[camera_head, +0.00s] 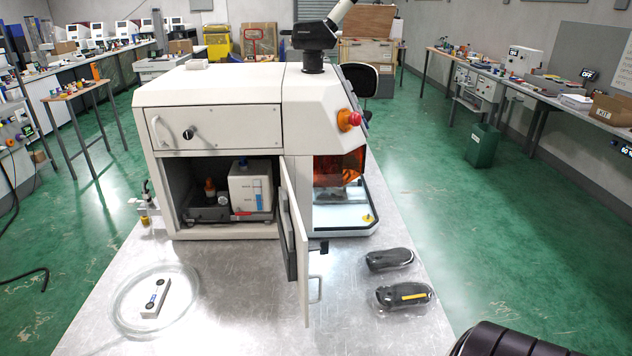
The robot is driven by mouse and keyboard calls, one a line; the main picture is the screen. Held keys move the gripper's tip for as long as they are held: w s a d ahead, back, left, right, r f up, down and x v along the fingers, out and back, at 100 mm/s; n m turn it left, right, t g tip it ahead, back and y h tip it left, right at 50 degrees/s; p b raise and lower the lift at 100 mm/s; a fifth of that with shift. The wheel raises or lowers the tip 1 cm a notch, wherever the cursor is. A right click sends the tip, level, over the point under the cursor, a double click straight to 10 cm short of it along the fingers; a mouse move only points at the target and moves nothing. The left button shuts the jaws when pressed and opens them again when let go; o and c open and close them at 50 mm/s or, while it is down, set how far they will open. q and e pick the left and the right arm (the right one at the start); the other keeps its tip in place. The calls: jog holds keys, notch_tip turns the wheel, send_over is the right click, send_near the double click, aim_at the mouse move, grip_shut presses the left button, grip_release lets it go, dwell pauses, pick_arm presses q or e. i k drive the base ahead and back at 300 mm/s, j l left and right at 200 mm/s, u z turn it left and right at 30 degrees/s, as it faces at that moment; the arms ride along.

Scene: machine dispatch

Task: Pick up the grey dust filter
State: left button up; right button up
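Two dark grey rounded pieces lie on the metal table to the right of the machine: a plain one (390,260) farther back and one with a yellow stripe (392,296) nearer. I cannot tell for sure whether either is the grey dust filter. The white machine (215,92) has its lower compartment open, with its door (296,252) swung out toward me. Inside are a whitish box with blue marks (245,186) and a small orange-topped part (210,187).
The open door juts over the table's middle. Bare table (235,310) lies left of the door. A black ribbed shape (510,342) fills the lower right corner.

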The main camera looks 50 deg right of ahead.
aim_at(287, 228)
jog(key=l+z, duration=0.15)
jog(key=l, duration=0.4)
jog(key=i+l+z, duration=0.2)
jog(key=l, duration=0.35)
jog(key=l+z, duration=0.15)
jog(key=l, duration=0.45)
jog(key=j+z, duration=0.5)
jog(key=z, duration=0.25)
jog(key=j+z, duration=0.45)
jog(key=j, duration=0.45)
jog(key=k+j+z, duration=0.1)
jog(key=j, duration=0.4)
jog(key=k+j+z, duration=0.15)
jog(key=j, duration=0.4)
